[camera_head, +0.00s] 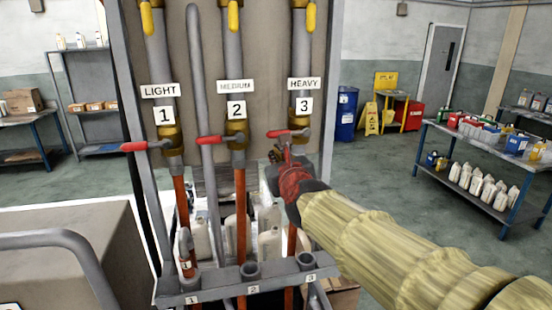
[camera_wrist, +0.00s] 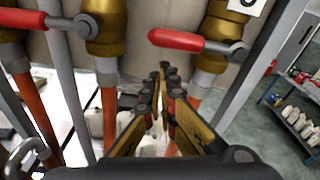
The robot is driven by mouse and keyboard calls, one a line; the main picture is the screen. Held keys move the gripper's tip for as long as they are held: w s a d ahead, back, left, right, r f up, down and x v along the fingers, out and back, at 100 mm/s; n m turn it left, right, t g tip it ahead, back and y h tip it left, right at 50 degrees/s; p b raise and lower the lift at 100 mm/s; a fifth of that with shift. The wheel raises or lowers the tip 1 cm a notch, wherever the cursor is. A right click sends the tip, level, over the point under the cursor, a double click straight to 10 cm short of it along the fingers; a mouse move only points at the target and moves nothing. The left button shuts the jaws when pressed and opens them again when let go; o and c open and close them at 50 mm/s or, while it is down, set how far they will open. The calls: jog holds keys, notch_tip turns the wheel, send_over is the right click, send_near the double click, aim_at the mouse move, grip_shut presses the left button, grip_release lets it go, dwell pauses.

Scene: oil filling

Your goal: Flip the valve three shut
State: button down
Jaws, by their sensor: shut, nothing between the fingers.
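Valve three's red handle (camera_head: 286,133) lies level and points left from its pivot, across the HEAVY pipe under the 3 label (camera_head: 305,107). In the wrist view the same red handle (camera_wrist: 176,40) is tilted slightly, with its grey pivot on the right at the brass body (camera_wrist: 211,60). My gripper (camera_head: 284,150) is shut and empty, just below the handle and in front of the pipe. In the wrist view the fingertips (camera_wrist: 167,70) are together below the handle. I cannot tell whether they touch it.
Valve two's handle (camera_head: 211,140) and valve one's handle (camera_head: 140,146) also point left. A grey upright pipe (camera_head: 206,110) stands between those valves. A numbered holder (camera_head: 250,279) runs below the pipes. A grey frame post (camera_head: 330,90) stands right of valve three.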

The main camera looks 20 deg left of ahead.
jog(key=f+v, duration=0.1)
jog(key=v, duration=0.8)
jog(key=shift+d+f+b, duration=0.3)
jog(key=shift+f, duration=0.15)
jog(key=shift+s, duration=0.1)
